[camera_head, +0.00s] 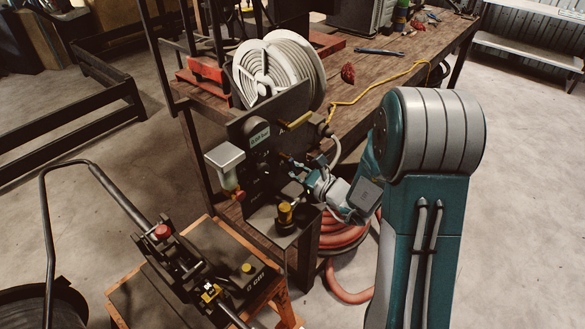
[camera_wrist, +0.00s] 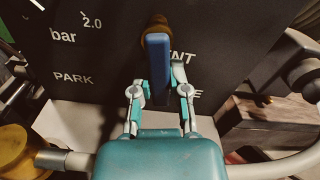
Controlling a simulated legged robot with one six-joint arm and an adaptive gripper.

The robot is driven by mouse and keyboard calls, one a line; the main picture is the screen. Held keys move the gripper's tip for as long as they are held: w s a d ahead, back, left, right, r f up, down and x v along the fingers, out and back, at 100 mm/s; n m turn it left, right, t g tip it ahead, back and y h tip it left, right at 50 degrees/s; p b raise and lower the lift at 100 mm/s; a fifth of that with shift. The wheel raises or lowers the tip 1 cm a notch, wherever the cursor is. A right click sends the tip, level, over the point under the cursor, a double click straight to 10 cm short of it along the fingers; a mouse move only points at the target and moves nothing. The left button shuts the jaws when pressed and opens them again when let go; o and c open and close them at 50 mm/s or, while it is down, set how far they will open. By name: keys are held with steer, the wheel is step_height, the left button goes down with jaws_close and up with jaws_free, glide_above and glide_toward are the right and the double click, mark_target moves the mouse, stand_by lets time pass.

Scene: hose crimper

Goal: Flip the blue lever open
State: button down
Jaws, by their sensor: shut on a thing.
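The blue lever (camera_wrist: 157,62) shows in the wrist view as a flat blue bar, running up and down in the picture. Its upper end meets a brass fitting (camera_wrist: 157,26) on the dark panel (camera_wrist: 95,50). My gripper (camera_wrist: 160,84) is shut on the lever, with one teal finger on each side and the lower end of the lever between them. In the head view my gripper (camera_head: 301,173) is at the front of the panel (camera_head: 262,128); the lever there is too small and covered to make out.
A yellow knob (camera_head: 285,212) stands just below my gripper, and a clear filter bowl (camera_head: 227,165) is to its left. A white hose reel (camera_head: 277,68) is above the panel. A red hose (camera_head: 345,240) lies coiled below right. The wooden bench (camera_head: 400,65) extends behind.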

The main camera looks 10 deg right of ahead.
steer(key=shift+s+a+m, duration=0.15)
steer(key=shift+a+m, duration=0.05)
steer(key=shift+m, duration=0.55)
steer(key=shift+s+a+m, duration=0.1)
steer(key=shift+a+m, duration=0.05)
steer(key=shift+m, duration=0.6)
steer(key=c, duration=0.6)
jaws_free()
steer(key=shift+s+d, duration=0.1)
steer(key=v, duration=1.1)
steer(key=shift+s+d, duration=0.2)
steer(key=shift+s, duration=0.1)
steer(key=shift+f, duration=0.1)
